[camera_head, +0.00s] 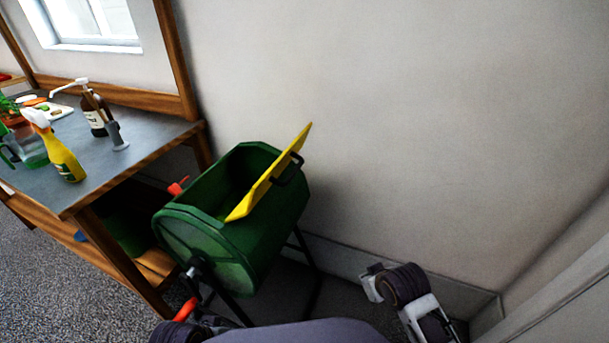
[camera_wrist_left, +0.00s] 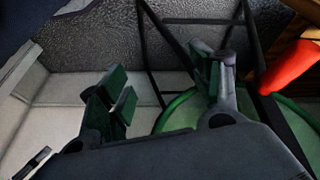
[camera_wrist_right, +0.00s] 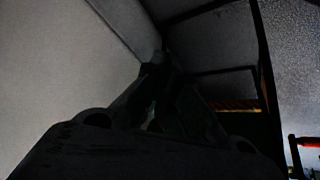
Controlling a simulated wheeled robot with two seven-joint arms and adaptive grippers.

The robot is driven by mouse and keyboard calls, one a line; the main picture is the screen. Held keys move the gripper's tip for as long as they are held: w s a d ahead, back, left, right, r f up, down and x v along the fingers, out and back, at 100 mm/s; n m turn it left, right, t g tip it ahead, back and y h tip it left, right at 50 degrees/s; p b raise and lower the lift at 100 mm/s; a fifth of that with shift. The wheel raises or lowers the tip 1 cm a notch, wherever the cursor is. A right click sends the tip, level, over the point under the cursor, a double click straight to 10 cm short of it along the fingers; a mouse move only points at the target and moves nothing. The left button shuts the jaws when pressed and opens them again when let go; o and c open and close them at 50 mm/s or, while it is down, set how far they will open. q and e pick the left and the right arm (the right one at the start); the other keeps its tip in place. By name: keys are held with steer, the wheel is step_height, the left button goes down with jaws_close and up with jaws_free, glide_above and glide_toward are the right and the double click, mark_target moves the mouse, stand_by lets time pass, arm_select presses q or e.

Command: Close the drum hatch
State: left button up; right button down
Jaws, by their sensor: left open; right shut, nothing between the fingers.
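The green drum (camera_head: 235,249) sits on a black stand beside the workbench in the head view. Its yellow hatch (camera_head: 268,176) stands open, tilted up along the right side of the opening, with a black handle (camera_head: 289,171) on its outer face. The dark inside of the drum shows. My left gripper (camera_wrist_left: 165,88) is open and empty in its wrist view, near the drum's green end rim (camera_wrist_left: 180,101) and a red grip (camera_wrist_left: 290,66). My right gripper (camera_wrist_right: 160,80) is shut and empty in its dark wrist view. Neither gripper's fingers show clearly in the head view.
The workbench (camera_head: 140,150) at left holds a yellow spray bottle (camera_head: 64,160), a brown pump bottle (camera_head: 95,112) and plants. Red grips (camera_head: 185,310) stick out by the drum. The wall (camera_head: 420,120) is close behind and right. Part of my right arm (camera_head: 408,288) is near the wall's base.

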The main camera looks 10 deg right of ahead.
steer(key=w+d+r+n+t+h+p, duration=0.1)
steer(key=w+d+r+n+t, duration=0.1)
steer(key=w+d+r+t, duration=0.55)
steer(key=w+d+r+n+t+h+p, duration=0.1)
steer(key=w+d+r+n+t+p, duration=0.15)
steer(key=w+d+r, duration=0.55)
arm_select(q)
steer(key=s+a+f+g, duration=0.1)
steer(key=s+f, duration=0.1)
steer(key=f, duration=0.4)
steer(key=s+a+f+g+y, duration=0.1)
steer(key=s+f, duration=0.1)
steer(key=f, duration=0.5)
steer(key=shift+a+f+b, duration=0.25)
steer(key=shift+f+b, duration=0.05)
steer(key=shift+b, duration=0.15)
arm_select(e)
steer(key=s+a+r+n+g+y, duration=0.2)
steer(key=s+a+r+n+y, duration=0.1)
steer(key=a+n+y, duration=0.7)
steer(key=s+a+r+n+g+y, duration=0.2)
steer(key=s+a+r+n+y, duration=0.2)
steer(key=a+n+y, duration=0.7)
steer(key=shift+s+n+g+y, duration=0.35)
steer(key=shift+s+n, duration=0.5)
steer(key=shift+s, duration=0.4)
steer(key=shift+r, duration=0.1)
